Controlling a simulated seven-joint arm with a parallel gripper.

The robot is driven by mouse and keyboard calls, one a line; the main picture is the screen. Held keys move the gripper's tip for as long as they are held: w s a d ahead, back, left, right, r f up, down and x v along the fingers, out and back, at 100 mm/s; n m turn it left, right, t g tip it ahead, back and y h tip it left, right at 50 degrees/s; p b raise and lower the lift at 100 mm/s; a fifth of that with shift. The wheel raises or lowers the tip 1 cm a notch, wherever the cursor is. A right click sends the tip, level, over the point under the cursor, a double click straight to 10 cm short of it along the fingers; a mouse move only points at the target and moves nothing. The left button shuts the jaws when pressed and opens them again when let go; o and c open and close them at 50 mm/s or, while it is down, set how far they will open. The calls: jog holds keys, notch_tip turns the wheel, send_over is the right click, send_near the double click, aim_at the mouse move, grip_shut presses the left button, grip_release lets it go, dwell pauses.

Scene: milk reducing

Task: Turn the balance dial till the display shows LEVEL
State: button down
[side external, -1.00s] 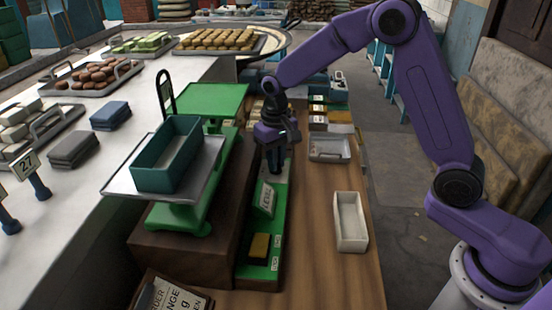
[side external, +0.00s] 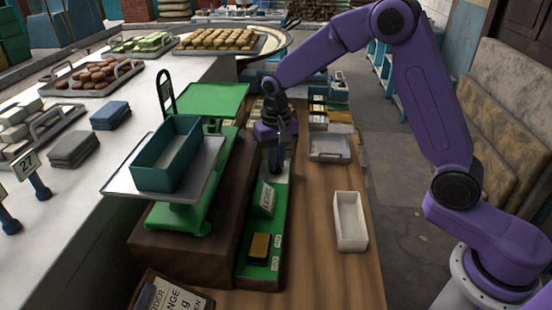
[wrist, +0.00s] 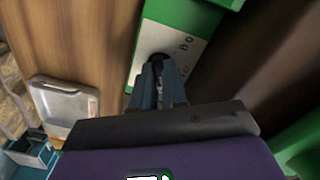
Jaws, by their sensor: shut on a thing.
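My gripper (side external: 277,166) points down over the far end of the green control panel (side external: 282,215). It is shut on a dark round dial, the balance dial (wrist: 160,57), which shows between the fingertips in the wrist view. The fingers hide most of it. A pale plate with small dark marks (wrist: 188,48) lies around the dial. The display (side external: 266,199) is a tilted green housing with a pale face, nearer the camera on the same panel; its text is too small to read. The green balance scale (side external: 187,215) stands left of the panel.
A teal box (side external: 168,160) sits on the scale's near metal pan (side external: 118,183). An empty white tray (side external: 350,222) and a grey metal tray (side external: 329,148) lie on the wooden counter to the right. A yellow-topped block (side external: 259,246) is at the panel's near end.

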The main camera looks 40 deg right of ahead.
jog(key=c, duration=1.2)
grip_release()
jog(key=shift+o, duration=0.2)
jog(key=shift+r, duration=0.1)
notch_tip(320, 180, up, 17)
jog(key=shift+r, duration=0.15)
jog(key=s+a+f+n, duration=0.15)
jog(key=s+n, duration=0.25)
jog(key=s, duration=0.4)
jog(key=s+f+n, duration=0.3)
jog(key=s+n, duration=0.1)
jog(key=s, duration=0.4)
jog(key=s+d+f+n, duration=0.3)
jog(key=s+d+n, duration=0.1)
jog(key=s, duration=0.5)
jog(key=s+d+f+n, duration=0.3)
jog(key=s+d, duration=0.1)
jog(key=s, duration=0.5)
jog(key=shift+f+n, duration=0.25)
jog(key=shift+n, duration=0.15)
jog(key=shift+w, duration=0.1)
